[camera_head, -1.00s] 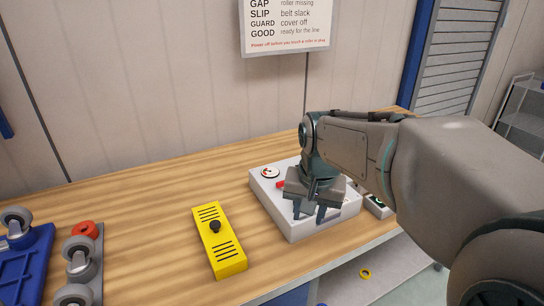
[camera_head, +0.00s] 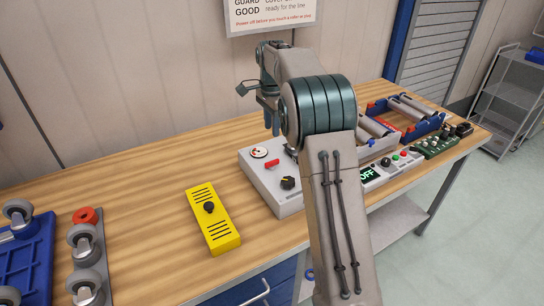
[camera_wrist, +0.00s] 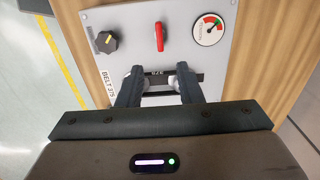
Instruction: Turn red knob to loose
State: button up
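The red knob (camera_head: 271,164) is a narrow red handle on the top of a light grey panel box (camera_head: 262,182) marked "BELT" on the bench. In the wrist view the red knob (camera_wrist: 160,37) points up the picture, between a black knob (camera_wrist: 106,42) and a round tension dial (camera_wrist: 208,29) with red and green bands. My gripper (camera_wrist: 159,72) is open, with its fingers apart and nothing held. Its tips appear below the red knob in the wrist view, over a dark slot. In the head view my gripper (camera_head: 271,125) hangs above the box's back part.
A yellow box (camera_head: 213,220) with a black knob stands left of the panel. A control strip (camera_head: 382,174) showing "OFF" and a blue roller frame (camera_head: 427,127) stand to the right. Casters and a blue tray (camera_head: 25,260) are at the left. Bare bench lies between.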

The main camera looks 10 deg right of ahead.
aim_at(272, 161)
notch_tip(272, 161, down, 13)
jog(key=shift+f+p, duration=0.1)
jog(key=shift+p, duration=0.7)
grip_shut()
